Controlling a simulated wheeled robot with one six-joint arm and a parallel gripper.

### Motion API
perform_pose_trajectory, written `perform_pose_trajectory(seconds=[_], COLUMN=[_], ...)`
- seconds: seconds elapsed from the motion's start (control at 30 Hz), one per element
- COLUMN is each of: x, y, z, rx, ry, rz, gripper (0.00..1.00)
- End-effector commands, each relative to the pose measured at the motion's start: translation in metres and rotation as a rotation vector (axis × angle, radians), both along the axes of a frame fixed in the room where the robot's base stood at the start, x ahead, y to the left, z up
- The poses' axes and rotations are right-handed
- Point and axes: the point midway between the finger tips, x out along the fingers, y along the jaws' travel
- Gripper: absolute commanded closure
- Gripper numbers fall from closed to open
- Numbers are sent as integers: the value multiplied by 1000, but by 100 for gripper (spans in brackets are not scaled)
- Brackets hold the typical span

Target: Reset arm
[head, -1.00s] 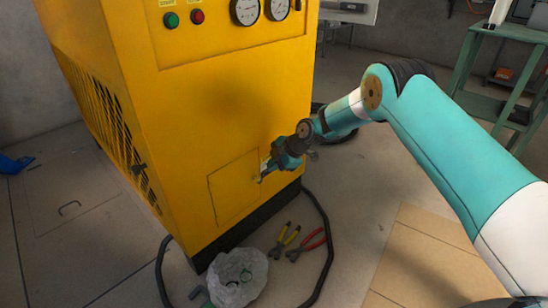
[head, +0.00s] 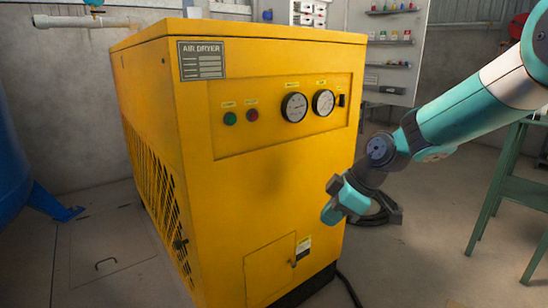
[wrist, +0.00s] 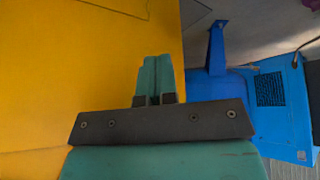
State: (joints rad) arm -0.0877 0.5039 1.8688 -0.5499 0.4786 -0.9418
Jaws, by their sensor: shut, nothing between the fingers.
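My gripper (head: 332,214) hangs in front of the right part of the yellow air dryer (head: 215,200) in the head view, above and right of its small lower door. In the wrist view the two teal fingers of my gripper (wrist: 157,72) are together, with nothing between them. The yellow dryer side (wrist: 80,60) fills the left of that view. My arm comes in from the upper right, bent at the wrist. The small door (head: 270,272) sits flush in the panel, with a latch and label at its right edge.
Gauges (head: 294,107) and green and red buttons are on the dryer's front. A green stand (head: 500,190) is at right, a blue tank (head: 14,160) at left. A dark coiled hose (head: 385,210) lies behind my gripper. A wall board (head: 392,50) stands behind.

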Motion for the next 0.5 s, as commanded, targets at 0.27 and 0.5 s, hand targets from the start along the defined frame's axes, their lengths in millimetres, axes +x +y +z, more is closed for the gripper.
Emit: perform_pose_trajectory(seconds=[0.27,0.5], x=[-157,-250], y=[5,-8], z=[68,75], rx=[-26,-57], ry=[265,404], rz=[-331,-546], gripper=[100,100])
